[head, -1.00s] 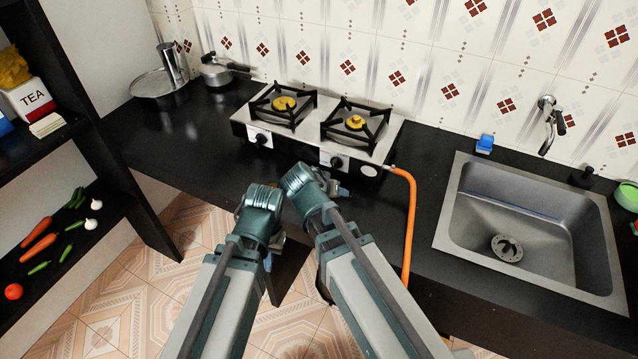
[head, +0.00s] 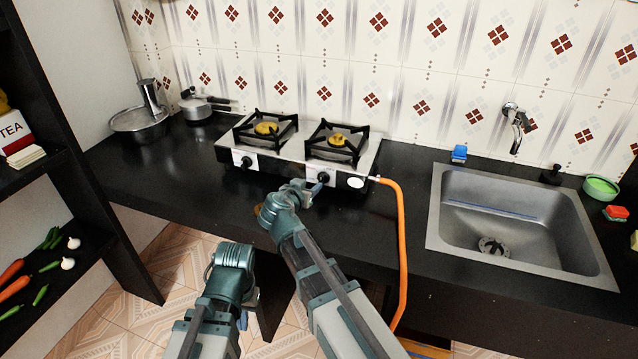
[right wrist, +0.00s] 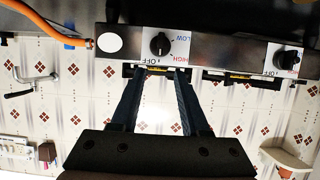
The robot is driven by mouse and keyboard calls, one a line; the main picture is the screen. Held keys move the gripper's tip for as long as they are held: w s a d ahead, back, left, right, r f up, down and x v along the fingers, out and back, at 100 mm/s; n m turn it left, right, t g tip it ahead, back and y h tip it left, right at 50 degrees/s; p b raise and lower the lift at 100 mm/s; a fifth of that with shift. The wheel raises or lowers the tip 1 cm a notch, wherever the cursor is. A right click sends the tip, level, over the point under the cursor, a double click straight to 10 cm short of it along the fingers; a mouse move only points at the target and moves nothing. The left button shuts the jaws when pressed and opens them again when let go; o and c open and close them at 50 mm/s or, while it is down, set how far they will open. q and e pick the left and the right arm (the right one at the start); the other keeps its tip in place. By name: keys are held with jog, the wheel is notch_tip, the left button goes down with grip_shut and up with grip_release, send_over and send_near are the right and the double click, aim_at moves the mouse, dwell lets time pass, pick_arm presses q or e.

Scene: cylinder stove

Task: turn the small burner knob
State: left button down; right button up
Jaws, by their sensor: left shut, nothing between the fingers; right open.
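The two-burner stove (head: 372,150) stands on the black counter against the tiled wall. Its right burner (head: 337,139) looks smaller than the left burner (head: 266,128). The black right knob (head: 324,177) is on the front panel beside the hose; it also shows in the right wrist view (right wrist: 160,44) on a white plate marked OFF, HIGH and LOW. My right gripper (head: 318,190) is open just in front of this knob, its fingertips (right wrist: 160,72) apart with the knob beyond them, not between them. My left gripper (head: 250,297) is shut and empty, lower, before the counter.
The left knob (head: 246,162) is further left on the panel. An orange hose (head: 402,240) runs down from the stove's right end. The sink (head: 434,225) is at right, and a pot (head: 140,121) and a pressure cooker (head: 196,108) stand at left.

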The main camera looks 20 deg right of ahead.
aim_at(321, 177)
jog(key=b+x, duration=0.3)
jog(key=x, duration=0.6)
jog(key=shift+w+f, duration=0.1)
jog(key=shift+w, duration=0.05)
grip_shut()
